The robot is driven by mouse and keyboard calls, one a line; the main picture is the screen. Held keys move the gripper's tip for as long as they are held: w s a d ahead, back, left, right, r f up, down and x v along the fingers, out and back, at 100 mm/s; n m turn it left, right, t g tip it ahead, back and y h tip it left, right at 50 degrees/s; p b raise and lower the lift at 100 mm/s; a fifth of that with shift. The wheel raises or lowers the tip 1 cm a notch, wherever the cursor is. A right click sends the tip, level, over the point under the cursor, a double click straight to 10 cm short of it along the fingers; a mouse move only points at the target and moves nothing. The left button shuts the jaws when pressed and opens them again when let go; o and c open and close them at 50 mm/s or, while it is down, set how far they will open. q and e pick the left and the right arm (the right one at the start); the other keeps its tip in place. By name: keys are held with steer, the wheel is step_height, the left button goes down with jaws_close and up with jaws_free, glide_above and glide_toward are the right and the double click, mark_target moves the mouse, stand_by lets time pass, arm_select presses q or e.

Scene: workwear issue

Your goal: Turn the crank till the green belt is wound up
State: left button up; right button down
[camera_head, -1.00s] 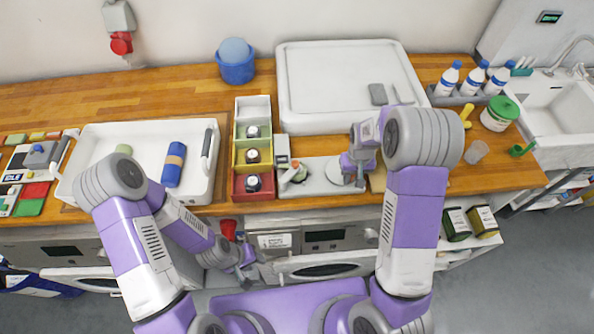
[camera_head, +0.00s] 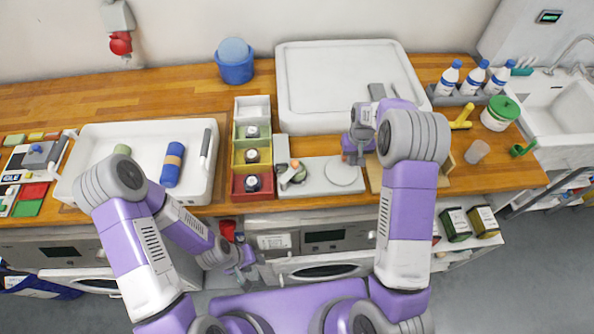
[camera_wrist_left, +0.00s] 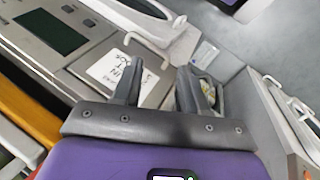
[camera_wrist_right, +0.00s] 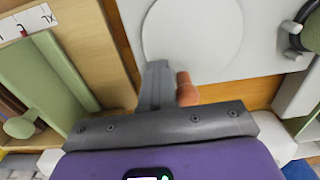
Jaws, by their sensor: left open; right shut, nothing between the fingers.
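A small winding device (camera_head: 291,175) sits on a grey-white base right of the bins in the head view. It has dark green and an orange tip on it; the belt and crank are too small to tell apart. A dark green round part (camera_wrist_right: 312,32) shows at the right edge of the right wrist view. A flat round disc (camera_head: 343,171) lies right of the device. My right gripper (camera_head: 354,156) is shut and empty behind the disc. An orange peg (camera_wrist_right: 187,90) shows beside its fingers. My left gripper (camera_head: 246,271) is open and empty, low before the counter.
Yellow, green and red bins (camera_head: 253,186) stand left of the device. A white tray (camera_head: 92,137) holds a blue roll (camera_head: 172,165). A machine door (camera_head: 320,270) stands open below the counter.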

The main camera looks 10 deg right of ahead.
mark_target(334, 160)
steer(key=shift+w+a, duration=1.1)
steer(key=shift+a, duration=0.15)
steer(key=shift+w+a+r, duration=0.1)
steer(key=shift+w+a, duration=0.15)
steer(key=shift+a, duration=0.65)
steer(key=shift+s+a, duration=0.2)
steer(key=shift+a, duration=0.6)
steer(key=c, duration=1)
jaws_free()
steer(key=shift+d, duration=0.1)
step_height(334, 160, up, 8)
steer(key=p, duration=0.5)
